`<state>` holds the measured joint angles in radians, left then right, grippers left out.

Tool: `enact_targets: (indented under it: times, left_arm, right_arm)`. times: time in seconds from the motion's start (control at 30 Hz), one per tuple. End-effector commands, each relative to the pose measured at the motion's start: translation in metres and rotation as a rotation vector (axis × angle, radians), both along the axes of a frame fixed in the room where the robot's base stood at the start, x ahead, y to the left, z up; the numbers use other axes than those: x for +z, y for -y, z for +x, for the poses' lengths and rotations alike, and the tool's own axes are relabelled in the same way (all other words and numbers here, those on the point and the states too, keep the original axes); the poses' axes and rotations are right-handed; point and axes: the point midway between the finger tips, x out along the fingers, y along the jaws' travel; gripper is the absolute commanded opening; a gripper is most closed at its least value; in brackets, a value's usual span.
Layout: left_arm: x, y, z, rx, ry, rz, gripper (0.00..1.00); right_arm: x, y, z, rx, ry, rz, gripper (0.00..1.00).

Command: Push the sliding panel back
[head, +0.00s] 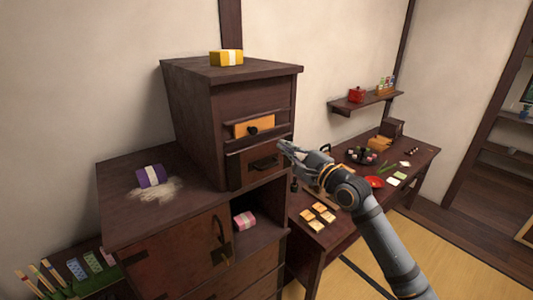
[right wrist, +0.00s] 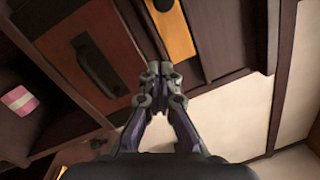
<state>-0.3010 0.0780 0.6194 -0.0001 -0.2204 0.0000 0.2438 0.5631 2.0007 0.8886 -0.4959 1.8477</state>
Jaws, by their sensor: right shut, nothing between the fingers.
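A dark wooden step cabinet (head: 188,100) stands against the wall. Its lower front has a brown panel (head: 176,262) with a dark upright handle, at the left of an open compartment (head: 262,236). A pink and white bundle (head: 244,220) lies in the compartment; it also shows in the right wrist view (right wrist: 19,100). My right gripper (head: 284,147) is shut and empty, beside the right end of the dark drawer front (head: 243,165). In the right wrist view its fingertips (right wrist: 160,70) are near the cabinet front; contact cannot be told. My left gripper is not in view.
Above the dark drawer is a light orange front (head: 243,127) with a black knob. A yellow bundle (head: 227,58) sits on top, a purple bundle (head: 151,176) on the lower step beside spilled powder. A low table (head: 341,228) with small items stands right.

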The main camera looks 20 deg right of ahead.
Motion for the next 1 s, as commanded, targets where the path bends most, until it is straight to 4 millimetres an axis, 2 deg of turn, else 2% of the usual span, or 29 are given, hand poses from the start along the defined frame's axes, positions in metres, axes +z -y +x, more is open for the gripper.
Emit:
enact_targets:
  times: [0.03,0.17,0.23,0.43,0.83,1.0]
  left_arm:
    - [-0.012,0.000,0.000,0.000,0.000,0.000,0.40]
    - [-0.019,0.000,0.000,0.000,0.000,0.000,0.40]
    - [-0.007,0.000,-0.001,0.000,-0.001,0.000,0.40]
    - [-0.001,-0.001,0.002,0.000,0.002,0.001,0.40]
    - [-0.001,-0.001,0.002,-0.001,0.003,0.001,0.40]
    - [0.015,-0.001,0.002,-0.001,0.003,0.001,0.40]
  right_arm:
    - [-0.001,-0.005,0.009,0.003,0.006,0.009,0.00]
    - [0.004,-0.016,0.034,0.006,0.005,0.008,0.00]
    - [0.016,-0.027,0.032,0.008,0.001,0.004,0.00]
    - [0.023,-0.046,0.028,0.004,0.001,0.000,0.00]
    - [0.023,-0.050,0.028,0.003,0.000,-0.002,0.00]
    - [0.028,-0.056,0.025,0.004,-0.001,0.002,0.00]
